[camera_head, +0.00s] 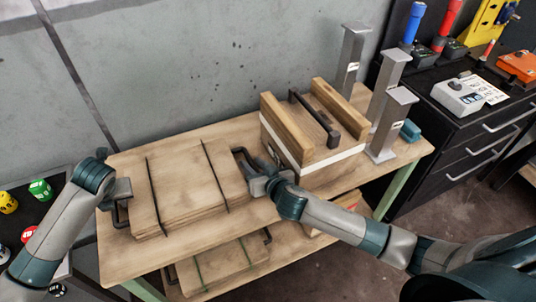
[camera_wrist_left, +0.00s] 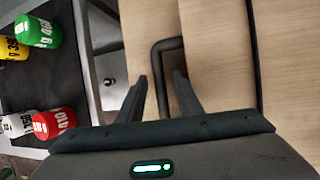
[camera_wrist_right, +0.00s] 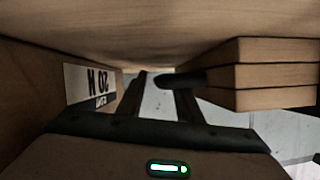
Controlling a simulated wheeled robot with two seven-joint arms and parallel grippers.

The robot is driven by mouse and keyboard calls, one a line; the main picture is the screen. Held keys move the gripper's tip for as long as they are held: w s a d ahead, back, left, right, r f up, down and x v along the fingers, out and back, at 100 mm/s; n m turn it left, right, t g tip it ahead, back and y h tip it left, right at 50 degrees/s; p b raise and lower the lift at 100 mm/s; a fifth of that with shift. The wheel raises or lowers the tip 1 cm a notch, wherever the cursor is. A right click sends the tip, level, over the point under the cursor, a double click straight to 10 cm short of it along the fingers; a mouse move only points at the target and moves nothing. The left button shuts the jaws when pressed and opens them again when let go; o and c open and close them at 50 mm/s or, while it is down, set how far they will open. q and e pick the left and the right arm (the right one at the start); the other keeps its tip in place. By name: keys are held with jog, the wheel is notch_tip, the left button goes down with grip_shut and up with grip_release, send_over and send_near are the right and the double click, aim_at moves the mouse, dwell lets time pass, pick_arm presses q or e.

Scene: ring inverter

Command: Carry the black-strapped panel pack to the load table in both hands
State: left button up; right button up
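The black-strapped panel pack (camera_head: 185,188) lies flat on a wooden tabletop, a stack of boards with two black straps and a black handle at each end. My left gripper (camera_head: 122,190) is at its left handle. In the left wrist view the fingers (camera_wrist_left: 160,85) are apart, with the handle bar (camera_wrist_left: 161,62) between them. My right gripper (camera_head: 262,183) is at the right handle (camera_head: 240,153). In the right wrist view its fingers (camera_wrist_right: 160,90) are apart, with the handle (camera_wrist_right: 182,79) by the right fingertip. I cannot tell which surface is the load table.
A wooden crate (camera_head: 318,160) with a black top handle stands close right of the pack. Grey posts (camera_head: 388,125) stand beyond it. A green-strapped pack (camera_head: 220,265) lies on the lower shelf. Colored weights (camera_head: 40,190) are at left; a black drawer cabinet (camera_head: 465,150) is at right.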

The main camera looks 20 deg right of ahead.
pick_arm(q)
jog(key=shift+r, duration=0.1)
jog(key=v, duration=1.2)
pick_arm(e)
jog(key=v, duration=1.2)
jog(key=shift+a, duration=0.1)
pick_arm(q)
jog(key=shift+d, duration=0.1)
dwell(0.5)
